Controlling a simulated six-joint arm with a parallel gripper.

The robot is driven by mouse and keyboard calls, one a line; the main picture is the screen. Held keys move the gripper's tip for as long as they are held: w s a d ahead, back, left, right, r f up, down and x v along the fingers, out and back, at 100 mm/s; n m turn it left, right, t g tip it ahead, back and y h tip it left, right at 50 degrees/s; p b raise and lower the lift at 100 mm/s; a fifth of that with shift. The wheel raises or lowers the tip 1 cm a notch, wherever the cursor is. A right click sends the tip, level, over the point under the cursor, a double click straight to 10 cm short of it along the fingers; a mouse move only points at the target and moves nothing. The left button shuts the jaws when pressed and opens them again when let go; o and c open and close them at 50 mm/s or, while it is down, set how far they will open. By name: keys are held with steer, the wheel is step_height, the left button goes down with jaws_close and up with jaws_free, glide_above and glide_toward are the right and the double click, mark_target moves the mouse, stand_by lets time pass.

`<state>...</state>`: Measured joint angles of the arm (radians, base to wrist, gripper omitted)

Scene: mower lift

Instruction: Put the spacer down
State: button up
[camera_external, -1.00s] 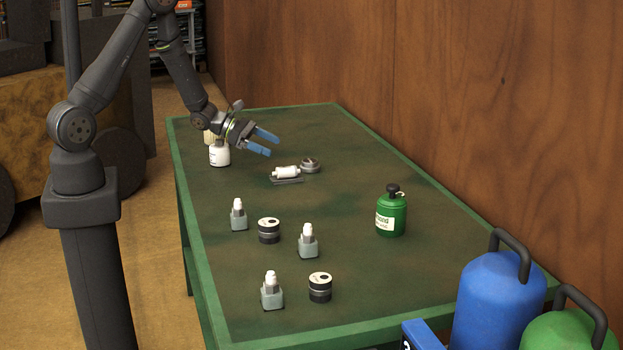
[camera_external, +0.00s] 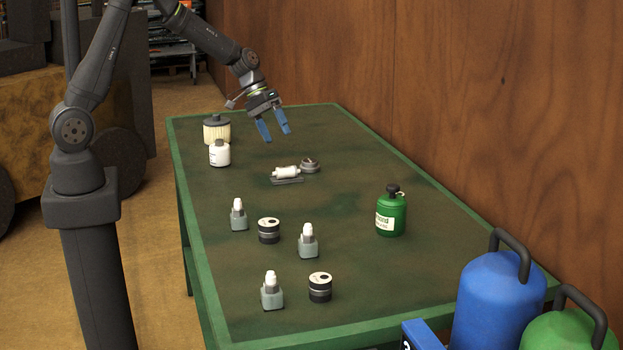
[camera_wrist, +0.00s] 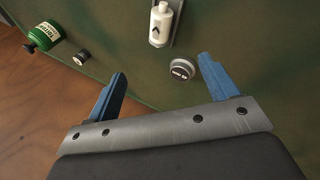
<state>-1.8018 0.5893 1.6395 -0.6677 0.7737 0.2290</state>
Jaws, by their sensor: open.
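A low round grey piece (camera_external: 310,165), which I take for the spacer, lies on the green table. It also shows in the wrist view, a grey disc (camera_wrist: 182,70) with a dark marked top. It touches or nearly touches a white cylinder (camera_external: 286,172) on a grey cradle (camera_external: 287,181); I cannot tell which. My gripper (camera_external: 276,134) is open and empty, above the table's far part, with its blue fingers pointing down. In the wrist view the disc shows beyond and between the fingertips (camera_wrist: 163,68), apart from both.
A white bottle (camera_external: 219,153) and a tan ribbed filter (camera_external: 216,129) stand at the far left. A green canister (camera_external: 391,212) stands at the right. Several small grey-based bottles and black cylinders (camera_external: 269,230) stand nearer.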

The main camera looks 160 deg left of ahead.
steer(key=s+a+r+m+g, duration=0.2)
steer(key=a+r+m+g, duration=0.15)
steer(key=r+m, duration=0.3)
glide_above(306, 161)
steer(key=d, duration=0.2)
steer(key=shift+m+y, duration=0.25)
steer(key=shift+y, duration=0.15)
steer(key=f, duration=1.2)
steer(key=shift+s, duration=0.25)
steer(key=shift+x, duration=2.65)
steer(key=shift+d, duration=0.15)
steer(key=shift+c, duration=0.2)
steer(key=c, duration=1.2)
